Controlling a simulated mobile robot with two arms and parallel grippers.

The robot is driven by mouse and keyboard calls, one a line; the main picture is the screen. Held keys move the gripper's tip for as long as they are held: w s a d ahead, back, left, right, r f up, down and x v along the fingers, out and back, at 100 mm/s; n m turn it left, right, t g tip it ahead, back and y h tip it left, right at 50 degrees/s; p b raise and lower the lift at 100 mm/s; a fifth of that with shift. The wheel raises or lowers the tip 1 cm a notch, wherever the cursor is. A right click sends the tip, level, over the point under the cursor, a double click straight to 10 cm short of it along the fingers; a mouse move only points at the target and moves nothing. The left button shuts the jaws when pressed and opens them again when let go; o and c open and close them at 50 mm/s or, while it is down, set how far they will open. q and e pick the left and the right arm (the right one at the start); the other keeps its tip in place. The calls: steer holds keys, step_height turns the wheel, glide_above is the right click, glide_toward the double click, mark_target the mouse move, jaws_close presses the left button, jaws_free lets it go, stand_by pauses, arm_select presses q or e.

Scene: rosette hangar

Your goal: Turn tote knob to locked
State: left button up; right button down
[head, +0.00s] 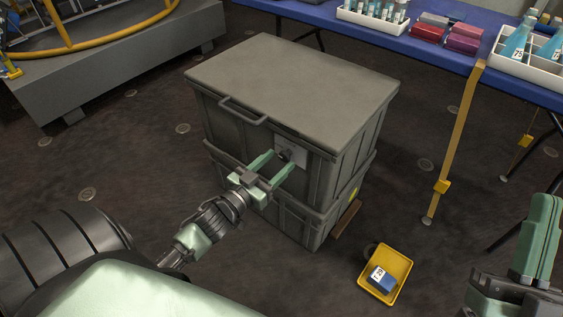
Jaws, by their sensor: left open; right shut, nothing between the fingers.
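A grey lidded tote (235,125) stands in the middle of the head view, on top of another grey tote (298,222). A small dark knob (286,155) sits on a pale plate (300,158) on the upper tote's front face. My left gripper (278,162) is open in front of this face, with one finger on either side of the knob in the picture. I cannot tell whether the fingers touch the knob. The knob's setting and any markings are too small to read. My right gripper (543,220) is shut and empty at the lower right, away from the tote.
A yellow tray (403,265) holding a blue labelled box (382,280) lies on the floor at right. A blue table (395,42) with bottles and boxes stands behind. A yellow strap (458,135) runs from table to floor. The dark floor at left is mostly clear.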

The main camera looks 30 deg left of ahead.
arm_select(q)
steer(key=shift+w, duration=1)
arm_select(e)
steer(key=shift+s+d+r+t+y, duration=0.15)
steer(key=shift+s+r+t+y, duration=0.25)
steer(key=shift+s+r+t, duration=0.4)
steer(key=shift+s+r, duration=0.1)
